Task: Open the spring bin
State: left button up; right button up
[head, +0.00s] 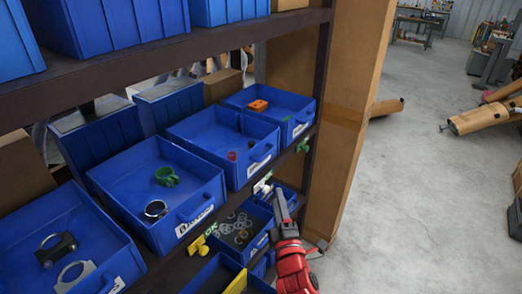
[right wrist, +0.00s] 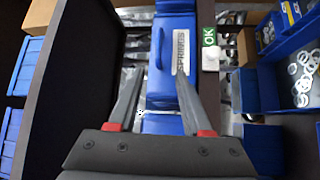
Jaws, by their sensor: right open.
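The spring bin (right wrist: 163,88) is a blue bin with a white "SPRINGS" label and a blue handle on its front, in the right wrist view. Its front looks closed, and I see no inside of it. My right gripper (right wrist: 159,76) is open, with one finger on each side in front of the bin's handle and label area. Whether the fingers touch the bin I cannot tell. In the head view the right gripper (head: 281,203) is by the lower shelf, at the rack's right end, and the spring bin cannot be made out surely there. My left gripper is not in view.
Several blue bins with parts stand on the middle shelf, one with a green clamp (head: 166,177). A lower bin holds washers (head: 240,229). A brown post (head: 345,130) borders the rack; open floor (head: 410,200) is right.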

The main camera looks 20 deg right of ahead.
jog(key=w+d+r+p, duration=0.2)
jog(key=w+p, duration=0.3)
jog(key=w, duration=1.1)
jog(key=shift+w+d+r+p, duration=0.15)
jog(key=shift+w+r+p, duration=0.15)
jog(key=shift+w+p, duration=0.1)
jog(key=shift+s, duration=0.1)
grip_shut()
dwell(0.6)
